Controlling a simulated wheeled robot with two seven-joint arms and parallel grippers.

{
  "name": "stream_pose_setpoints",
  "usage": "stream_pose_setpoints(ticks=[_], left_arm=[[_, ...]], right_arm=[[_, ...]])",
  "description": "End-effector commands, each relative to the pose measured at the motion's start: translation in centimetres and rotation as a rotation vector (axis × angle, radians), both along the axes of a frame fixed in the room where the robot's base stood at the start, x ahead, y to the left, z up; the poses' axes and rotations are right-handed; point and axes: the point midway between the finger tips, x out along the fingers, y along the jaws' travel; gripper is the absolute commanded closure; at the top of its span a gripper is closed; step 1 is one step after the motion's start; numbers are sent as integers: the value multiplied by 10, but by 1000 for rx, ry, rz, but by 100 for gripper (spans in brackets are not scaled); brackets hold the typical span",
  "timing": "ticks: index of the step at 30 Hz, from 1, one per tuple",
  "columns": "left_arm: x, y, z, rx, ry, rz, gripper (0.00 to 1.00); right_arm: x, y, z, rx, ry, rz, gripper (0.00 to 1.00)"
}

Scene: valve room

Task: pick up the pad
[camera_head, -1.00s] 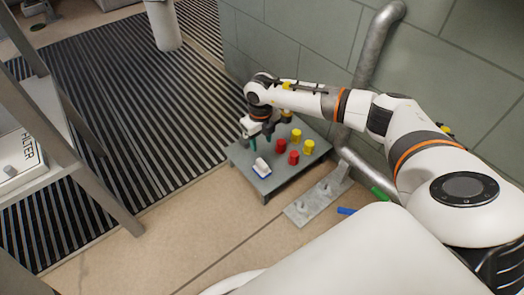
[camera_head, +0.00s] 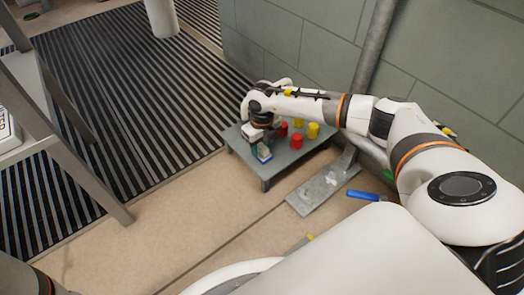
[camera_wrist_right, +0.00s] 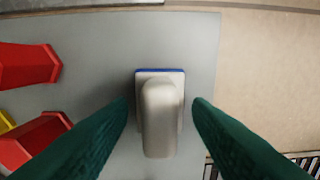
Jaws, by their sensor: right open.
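The pad (camera_wrist_right: 160,115) is a white block with a rounded grip on top and a blue base edge. In the right wrist view it stands on the grey table (camera_wrist_right: 90,60), between the two green fingers of my open right gripper (camera_wrist_right: 160,128). A gap shows on both sides of the pad. In the head view the pad (camera_head: 264,155) is low at the table's front, partly hidden by my right gripper (camera_head: 262,147) directly above it. My left gripper is not in view.
Red pieces (camera_head: 296,141) and yellow pieces (camera_head: 312,130) stand on the table to the right of the pad. A grey metal plate (camera_head: 323,188) and a blue-handled item (camera_head: 370,195) lie on the floor. A shelf frame (camera_head: 60,130) stands at left.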

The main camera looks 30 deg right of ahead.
Motion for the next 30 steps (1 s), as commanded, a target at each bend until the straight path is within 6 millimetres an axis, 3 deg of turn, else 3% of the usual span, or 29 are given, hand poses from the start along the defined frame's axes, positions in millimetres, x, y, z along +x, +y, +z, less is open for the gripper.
stream_pose_setpoints(ticks=[7, 15, 24, 30], left_arm=[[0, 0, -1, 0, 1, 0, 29], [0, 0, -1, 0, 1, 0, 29], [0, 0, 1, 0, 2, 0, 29], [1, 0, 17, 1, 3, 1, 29]], right_arm=[[0, 0, -1, 0, -1, 0, 56], [0, 0, -1, 0, 0, 0, 100], [0, 0, 1, 0, -1, 0, 100], [0, 0, 21, 0, -1, 0, 100]])
